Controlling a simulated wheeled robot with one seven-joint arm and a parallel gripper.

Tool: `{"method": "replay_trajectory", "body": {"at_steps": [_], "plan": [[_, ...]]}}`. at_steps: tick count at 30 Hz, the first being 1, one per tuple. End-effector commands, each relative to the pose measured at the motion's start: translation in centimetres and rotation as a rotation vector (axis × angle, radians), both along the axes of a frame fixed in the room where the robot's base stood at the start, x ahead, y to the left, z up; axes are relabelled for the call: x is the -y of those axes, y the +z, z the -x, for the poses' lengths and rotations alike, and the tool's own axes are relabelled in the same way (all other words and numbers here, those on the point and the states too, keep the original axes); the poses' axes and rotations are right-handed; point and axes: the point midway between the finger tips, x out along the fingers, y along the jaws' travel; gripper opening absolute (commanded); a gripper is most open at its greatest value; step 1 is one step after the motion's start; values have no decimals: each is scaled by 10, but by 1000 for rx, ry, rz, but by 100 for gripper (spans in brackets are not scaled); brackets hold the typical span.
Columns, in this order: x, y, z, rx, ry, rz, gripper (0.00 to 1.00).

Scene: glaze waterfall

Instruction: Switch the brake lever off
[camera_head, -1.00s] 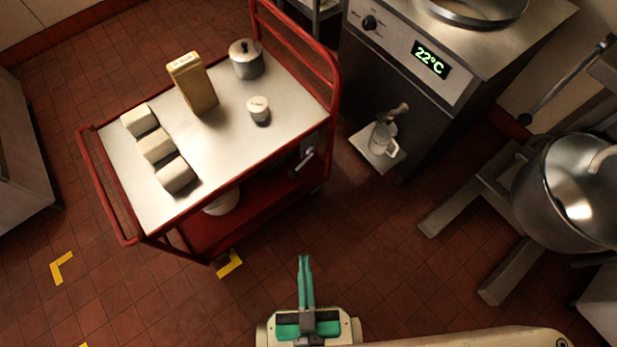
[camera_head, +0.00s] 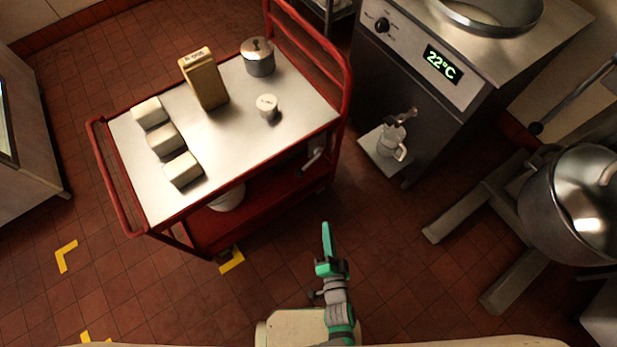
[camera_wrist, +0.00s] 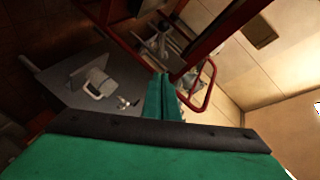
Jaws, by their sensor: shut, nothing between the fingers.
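The brake lever appears to be the small grey handle (camera_head: 312,160) on a dark plate at the right end of the red cart's near side. It points down and to the left in the head view. A grey metal fitting on the cart, probably the same lever, shows in the wrist view (camera_wrist: 157,44), partly in shadow. My gripper (camera_head: 326,226) has its green fingers together with nothing between them. It is apart from the lever, below it in the head view. The fingertips also show in the wrist view (camera_wrist: 163,82).
The red cart (camera_head: 120,198) carries white blocks, a tan carton (camera_head: 205,80), a lidded pot (camera_head: 258,58) and a small white-topped jar (camera_head: 267,107). A machine reading 22°C (camera_head: 440,65) stands right, with a jug (camera_head: 392,141) on its low shelf. Open tiled floor lies before the cart.

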Motion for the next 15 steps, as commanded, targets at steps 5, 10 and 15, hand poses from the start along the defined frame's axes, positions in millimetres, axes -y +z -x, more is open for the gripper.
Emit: {"method": "replay_trajectory", "body": {"at_steps": [5, 10, 15], "plan": [[6, -43, -58, -19, -48, -302, 0], [3, -75, -107, -46, -97, -589, 0], [-6, -94, -140, -71, -131, -800, 0]]}}
